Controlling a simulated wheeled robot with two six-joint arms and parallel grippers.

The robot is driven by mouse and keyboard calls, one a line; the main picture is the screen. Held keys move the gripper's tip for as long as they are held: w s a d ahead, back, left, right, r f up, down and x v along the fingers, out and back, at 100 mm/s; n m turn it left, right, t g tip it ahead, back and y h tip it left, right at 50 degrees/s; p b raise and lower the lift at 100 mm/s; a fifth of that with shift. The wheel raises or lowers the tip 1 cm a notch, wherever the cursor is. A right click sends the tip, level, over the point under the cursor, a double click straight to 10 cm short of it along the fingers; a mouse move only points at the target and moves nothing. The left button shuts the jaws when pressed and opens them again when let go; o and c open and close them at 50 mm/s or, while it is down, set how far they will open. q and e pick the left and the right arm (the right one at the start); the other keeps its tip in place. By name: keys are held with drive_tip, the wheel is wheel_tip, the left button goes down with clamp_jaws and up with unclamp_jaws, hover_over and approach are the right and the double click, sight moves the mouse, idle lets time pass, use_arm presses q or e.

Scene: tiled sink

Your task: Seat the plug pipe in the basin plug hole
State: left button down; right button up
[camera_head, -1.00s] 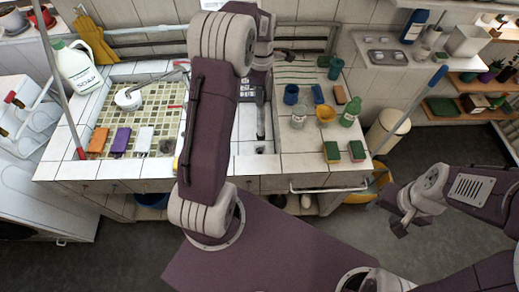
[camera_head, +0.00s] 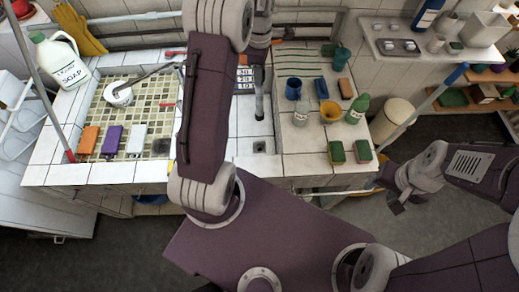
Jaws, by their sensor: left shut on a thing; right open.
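The plug pipe (camera_head: 260,108), a slim grey upright tube, is in the middle of the head view, just right of my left arm. My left gripper (camera_head: 261,88) is shut on its upper part; the fingers are small and partly hidden by my arm. The pipe's lower end shows above and behind the plug hole (camera_head: 260,147) in the picture, apart from it. The hole is a dark opening in the white-tiled basin (camera_head: 246,131), whose left side is hidden by my arm. My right gripper (camera_head: 398,203) is open and empty, off the counter at the right.
A soap jug (camera_head: 60,62) and coloured blocks (camera_head: 112,139) are at the left. A number card (camera_head: 244,76) is behind the basin.

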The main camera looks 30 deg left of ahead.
sight(259, 112)
use_arm(q)
drive_tip(key=shift+s+d+f+b, duration=0.15)
drive_tip(key=shift+f+b, duration=0.65)
drive_tip(key=shift+f, duration=0.05)
wheel_tip(259, 112, down, 19)
drive_tip(key=b, duration=1.9)
drive_tip(key=shift+f, duration=0.15)
wheel_tip(259, 112, down, 6)
drive_tip(key=shift+r, duration=0.1)
wheel_tip(259, 112, down, 4)
drive_tip(key=shift+r, duration=0.1)
drive_tip(key=shift+b, duration=0.35)
drive_tip(key=c, duration=1)
unclamp_jaws()
